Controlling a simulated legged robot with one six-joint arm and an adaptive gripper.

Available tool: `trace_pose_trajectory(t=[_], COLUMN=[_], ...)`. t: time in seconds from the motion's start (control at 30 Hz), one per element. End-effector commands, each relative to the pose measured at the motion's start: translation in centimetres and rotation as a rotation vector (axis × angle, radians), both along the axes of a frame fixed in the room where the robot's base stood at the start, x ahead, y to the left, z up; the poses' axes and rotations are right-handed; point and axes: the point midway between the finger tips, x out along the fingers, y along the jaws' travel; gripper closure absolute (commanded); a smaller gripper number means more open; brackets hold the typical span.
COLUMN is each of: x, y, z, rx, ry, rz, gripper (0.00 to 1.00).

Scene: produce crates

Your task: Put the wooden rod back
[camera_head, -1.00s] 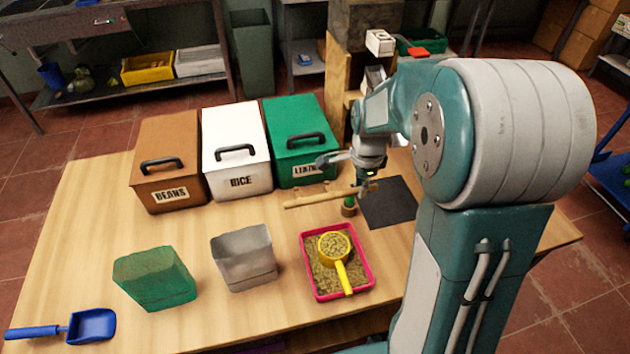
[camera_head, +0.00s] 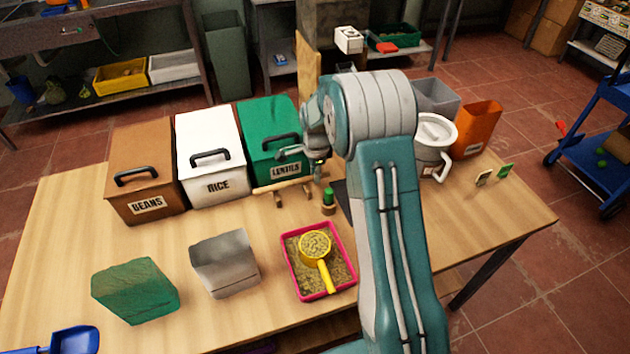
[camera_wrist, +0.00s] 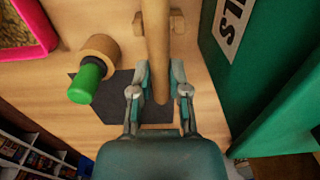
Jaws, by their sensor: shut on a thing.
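The wooden rod (camera_head: 283,186) lies roughly level in front of the green lentils bin. It is over or on two small wooden supports (camera_head: 307,191); I cannot tell whether it touches them. In the wrist view the rod (camera_wrist: 157,45) runs up the picture from between my fingers, with a wooden support (camera_wrist: 176,22) beneath it. My gripper (camera_head: 319,172) is shut on the rod near its right end. In the wrist view my gripper (camera_wrist: 160,78) has one finger on each side of the rod.
The lentils bin (camera_head: 268,145) stands close behind the rod. A green-topped piece in a wooden base (camera_head: 328,208) stands in front, near a pink tray (camera_head: 290,270) with a yellow scoop. A dark mat (camera_wrist: 117,85) lies below my gripper.

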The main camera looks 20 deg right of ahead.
Motion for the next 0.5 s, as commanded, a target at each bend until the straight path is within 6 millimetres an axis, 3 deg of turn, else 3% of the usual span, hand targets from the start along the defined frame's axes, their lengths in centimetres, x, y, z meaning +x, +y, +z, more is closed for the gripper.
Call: trace_pose_trajectory(t=[0.2,0.5], x=[0.1,0.1], y=[0.1,0.1], z=[-3.1,-3.3], rx=[0.0,0.0], ry=[0.002,0.001], rz=[0.001,0.001], gripper=[1.0,1.0])
